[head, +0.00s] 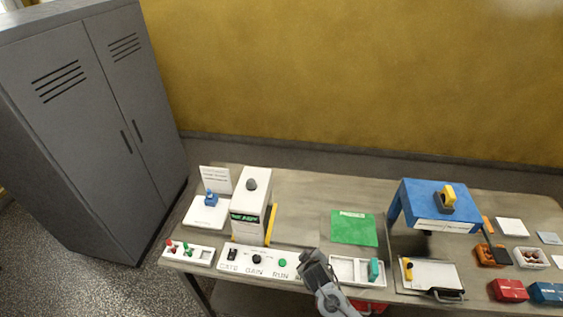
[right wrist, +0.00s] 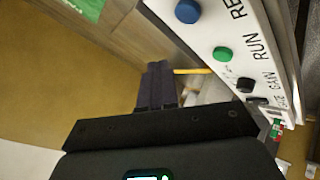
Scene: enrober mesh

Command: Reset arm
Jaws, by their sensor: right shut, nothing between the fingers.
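My right gripper (head: 313,262) comes up from the bottom edge in the head view. It is at the right end of a white control panel (head: 240,259) and covers part of it. In the right wrist view its dark fingers (right wrist: 157,88) are together with nothing between them. That view shows the panel (right wrist: 262,62) close by, with a blue button (right wrist: 187,11), a green button (right wrist: 222,54) and dark knobs. I cannot tell whether the gripper touches the panel. My left gripper is not in view.
A white two-compartment tray (head: 344,269) with a teal piece (head: 375,269) is just right of the gripper. A green mat (head: 354,228) lies behind. A tall white box (head: 252,205) stands at left, a blue stand (head: 408,208) at right. Bare table lies behind the gripper.

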